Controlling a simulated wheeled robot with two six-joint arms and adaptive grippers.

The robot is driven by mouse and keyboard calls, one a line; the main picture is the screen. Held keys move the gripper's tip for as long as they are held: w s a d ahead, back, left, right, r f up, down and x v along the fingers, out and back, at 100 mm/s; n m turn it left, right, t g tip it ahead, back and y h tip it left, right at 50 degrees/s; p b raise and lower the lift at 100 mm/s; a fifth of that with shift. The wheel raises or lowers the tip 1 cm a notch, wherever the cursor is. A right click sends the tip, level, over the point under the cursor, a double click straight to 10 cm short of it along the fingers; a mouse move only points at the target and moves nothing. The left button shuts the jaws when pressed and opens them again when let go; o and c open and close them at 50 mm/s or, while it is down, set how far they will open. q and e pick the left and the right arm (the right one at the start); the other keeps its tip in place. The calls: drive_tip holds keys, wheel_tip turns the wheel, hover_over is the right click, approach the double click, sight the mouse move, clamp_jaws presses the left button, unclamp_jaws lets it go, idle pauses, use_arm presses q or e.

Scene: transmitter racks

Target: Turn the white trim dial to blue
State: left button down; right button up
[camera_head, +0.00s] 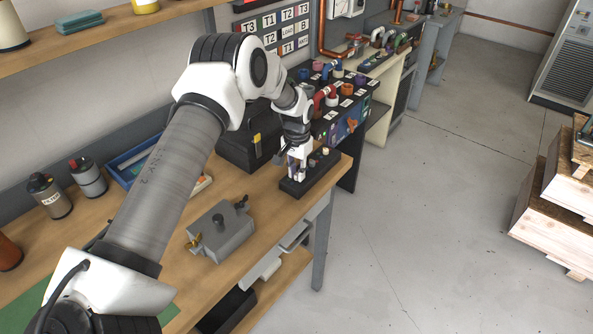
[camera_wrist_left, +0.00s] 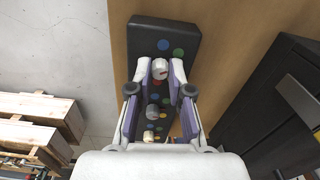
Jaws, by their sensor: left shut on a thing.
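A black dial block (camera_head: 322,178) lies near the front right edge of the wooden bench. It also shows in the left wrist view (camera_wrist_left: 150,32), with blue (camera_wrist_left: 163,45) and green (camera_wrist_left: 178,53) dots at its far end. The white trim dial (camera_wrist_left: 160,68) stands between my left fingertips. My left gripper (camera_head: 297,172), which also shows in the left wrist view (camera_wrist_left: 161,72), points down and is shut on this dial. A grey knob (camera_wrist_left: 153,111) and a cream knob (camera_wrist_left: 149,136) stand farther along the block. The dial's pointer direction is too small to tell.
A grey metal box (camera_head: 222,232) with a black knob stands on the bench nearer to me. A black case (camera_head: 247,150) stands behind the block. Open floor (camera_head: 420,220) lies right of the bench, with wooden crates (camera_head: 550,205) beyond.

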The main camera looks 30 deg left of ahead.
use_arm(q)
drive_tip(key=n, duration=0.5)
drive_tip(key=shift+s+f+n+p, duration=0.1)
drive_tip(key=shift+n+p, duration=0.2)
drive_tip(key=n+p, duration=0.1)
drive_tip(key=n, duration=0.4)
drive_tip(key=shift+n, duration=0.4)
drive_tip(key=shift+f, duration=0.1)
drive_tip(key=c, duration=1.1)
unclamp_jaws()
drive_tip(key=shift+a, duration=0.1)
drive_tip(key=r, duration=1.2)
drive_tip(key=shift+w, duration=0.2)
